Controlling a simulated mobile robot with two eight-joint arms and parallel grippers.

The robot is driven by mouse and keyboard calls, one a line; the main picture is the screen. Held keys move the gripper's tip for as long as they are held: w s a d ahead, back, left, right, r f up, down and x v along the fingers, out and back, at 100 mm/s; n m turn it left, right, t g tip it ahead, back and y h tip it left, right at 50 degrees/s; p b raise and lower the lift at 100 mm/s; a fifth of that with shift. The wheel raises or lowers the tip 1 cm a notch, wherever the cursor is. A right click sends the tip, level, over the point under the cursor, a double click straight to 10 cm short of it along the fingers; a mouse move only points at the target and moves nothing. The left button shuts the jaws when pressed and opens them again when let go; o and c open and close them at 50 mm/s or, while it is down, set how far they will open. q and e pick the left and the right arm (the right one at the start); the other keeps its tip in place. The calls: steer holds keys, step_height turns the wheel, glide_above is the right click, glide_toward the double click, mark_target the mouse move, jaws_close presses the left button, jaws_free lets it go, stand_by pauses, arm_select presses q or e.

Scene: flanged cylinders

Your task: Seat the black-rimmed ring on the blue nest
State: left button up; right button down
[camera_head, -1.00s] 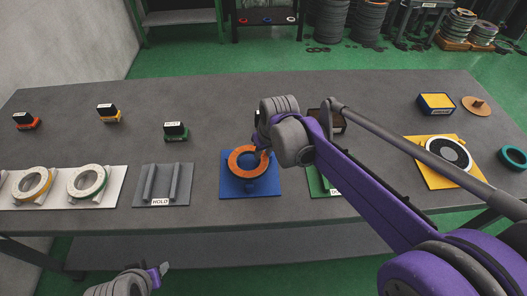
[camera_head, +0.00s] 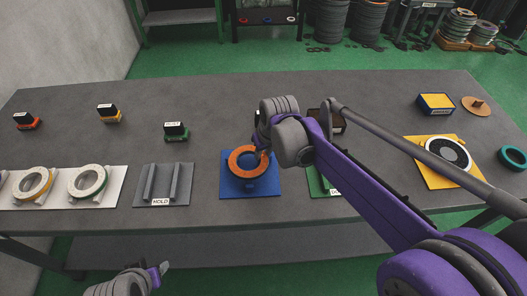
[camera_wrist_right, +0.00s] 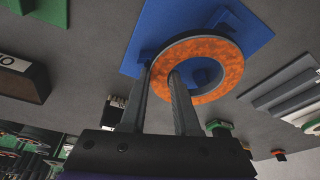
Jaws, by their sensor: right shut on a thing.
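An orange-faced ring (camera_head: 236,160) with a dark grey or black rim is in my right gripper (camera_head: 264,154). In the right wrist view the fingers (camera_wrist_right: 161,78) are shut on the ring's wall (camera_wrist_right: 212,92), one finger inside the bore and one outside. The ring is over the blue nest (camera_head: 231,189), which shows behind it in the wrist view (camera_wrist_right: 152,28). A dark patch lies under the ring; whether the ring touches the nest I cannot tell. My left gripper (camera_head: 161,268) is partly in view at the bottom left, away from the table objects; its opening is unclear.
A grey holder (camera_head: 161,190) labelled HOLD stands left of the nest, and a green nest (camera_head: 318,183) is right of it, partly behind my arm. A yellow plate (camera_head: 424,177) bears a black-and-white ring. Small labelled blocks (camera_head: 176,131) stand farther back.

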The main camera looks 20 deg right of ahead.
arm_select(q)
steer(key=shift+s+f+b, duration=0.1)
steer(key=shift+f+b, duration=0.25)
steer(key=shift+f, duration=0.05)
arm_select(e)
steer(key=shift+f, duration=0.55)
steer(key=c, duration=0.6)
jaws_free()
steer(key=shift+o, duration=0.2)
steer(key=shift+p+v, duration=2.25)
steer(key=shift+v, duration=1.3)
arm_select(q)
steer(key=r, duration=0.2)
steer(key=w+r, duration=0.1)
steer(key=r, duration=0.2)
steer(key=shift+w+r, duration=0.3)
steer(key=shift+w, duration=0.05)
arm_select(e)
steer(key=shift+s, duration=0.1)
steer(key=s+f+t, duration=0.1)
steer(key=s+f, duration=0.1)
steer(key=s, duration=0.6)
steer(key=s+f+m+t, duration=0.1)
steer(key=s+f, duration=0.2)
steer(key=s, duration=0.6)
steer(key=shift+s+h, duration=0.3)
